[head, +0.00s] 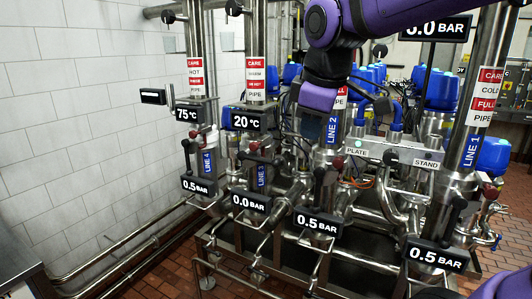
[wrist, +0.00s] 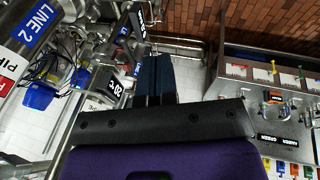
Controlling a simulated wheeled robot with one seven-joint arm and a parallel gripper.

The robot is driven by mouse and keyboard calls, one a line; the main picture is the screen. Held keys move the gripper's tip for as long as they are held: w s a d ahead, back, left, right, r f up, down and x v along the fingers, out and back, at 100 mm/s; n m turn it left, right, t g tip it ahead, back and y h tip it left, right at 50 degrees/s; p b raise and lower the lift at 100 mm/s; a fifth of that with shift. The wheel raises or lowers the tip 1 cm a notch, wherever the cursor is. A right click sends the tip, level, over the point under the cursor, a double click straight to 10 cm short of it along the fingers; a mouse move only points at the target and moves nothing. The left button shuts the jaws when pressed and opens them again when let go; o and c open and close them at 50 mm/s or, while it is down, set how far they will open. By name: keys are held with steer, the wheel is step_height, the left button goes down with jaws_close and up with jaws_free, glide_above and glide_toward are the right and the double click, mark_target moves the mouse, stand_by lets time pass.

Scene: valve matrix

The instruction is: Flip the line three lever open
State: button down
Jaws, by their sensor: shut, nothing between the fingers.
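The line three pipe has a blue label (head: 261,175) and stands left of centre in the head view. The 20 °C display (head: 246,121) also shows in the wrist view (wrist: 116,87).
Line four (head: 206,162), line two (head: 332,130) and line one (head: 471,150) stand beside it, with levers and pressure displays. A bench with coloured tags (wrist: 275,95) shows at right in the wrist view. Tiled floor lies in front.

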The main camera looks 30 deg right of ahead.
steer(key=w+r+n+g, duration=0.2)
steer(key=w+n, duration=0.6)
steer(key=w, duration=0.3)
steer(key=n+h, duration=0.1)
steer(key=n, duration=0.7)
glide_above(266, 160)
steer(key=s+a, duration=0.2)
steer(key=x, duration=0.2)
steer(key=shift+a+r+g, duration=0.1)
steer(key=shift+a+g, duration=0.1)
steer(key=shift+g, duration=0.2)
steer(key=f, duration=0.4)
steer(key=w+d+f, duration=0.1)
steer(key=f, duration=0.4)
steer(key=d+f, duration=0.1)
steer(key=f, duration=0.3)
steer(key=shift+w+d+f, duration=0.1)
steer(key=shift+w+f, duration=0.25)
steer(key=shift+f, duration=0.05)
